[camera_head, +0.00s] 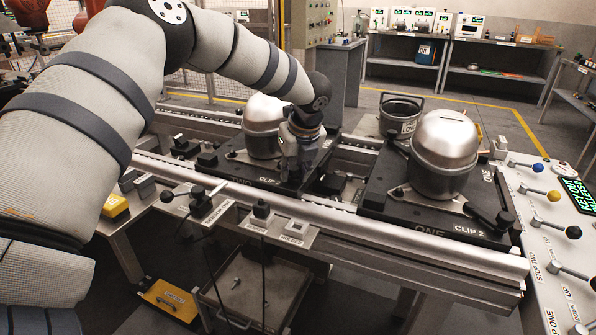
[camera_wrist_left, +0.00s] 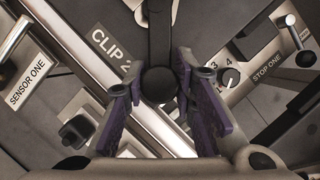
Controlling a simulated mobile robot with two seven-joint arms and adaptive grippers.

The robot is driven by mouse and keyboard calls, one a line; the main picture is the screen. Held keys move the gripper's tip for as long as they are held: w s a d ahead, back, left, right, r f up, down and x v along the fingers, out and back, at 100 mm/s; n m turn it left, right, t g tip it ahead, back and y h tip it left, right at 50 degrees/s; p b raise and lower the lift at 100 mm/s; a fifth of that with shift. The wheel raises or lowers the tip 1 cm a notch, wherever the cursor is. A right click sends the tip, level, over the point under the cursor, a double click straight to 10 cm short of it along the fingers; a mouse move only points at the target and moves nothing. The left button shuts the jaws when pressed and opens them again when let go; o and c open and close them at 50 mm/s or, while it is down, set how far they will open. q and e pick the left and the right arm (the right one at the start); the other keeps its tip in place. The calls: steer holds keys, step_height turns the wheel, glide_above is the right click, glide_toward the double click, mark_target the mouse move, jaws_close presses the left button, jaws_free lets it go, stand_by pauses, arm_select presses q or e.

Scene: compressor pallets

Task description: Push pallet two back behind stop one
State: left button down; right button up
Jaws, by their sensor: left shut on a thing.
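Pallet two (camera_head: 235,172) is a dark plate on the rail conveyor, carrying a silver compressor (camera_head: 263,115). Its CLIP 2 label (camera_wrist_left: 110,45) also shows in the left wrist view. My left gripper (camera_head: 300,150) reaches down at the pallet's right side. In the left wrist view, its purple-padded fingers stand on either side of a round black knob (camera_wrist_left: 159,85) on a dark bar, and it is shut on that knob. A STOP ONE label (camera_wrist_left: 268,68) lies to the right there; the stop itself is hard to make out. My right gripper is not in view.
Pallet one (camera_head: 385,205) with its compressor (camera_head: 444,155) sits to the right on the same conveyor, past a gap. A lever panel (camera_head: 545,215) stands at the far right.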

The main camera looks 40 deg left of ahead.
mark_target(274, 175)
arm_select(q)
steer(key=shift+s+a, duration=0.25)
steer(key=shift+a, duration=0.9)
steer(key=shift+s+a, duration=0.25)
steer(key=shift+a, duration=0.9)
steer(key=c, duration=1.2)
jaws_free()
steer(key=shift+c, duration=0.2)
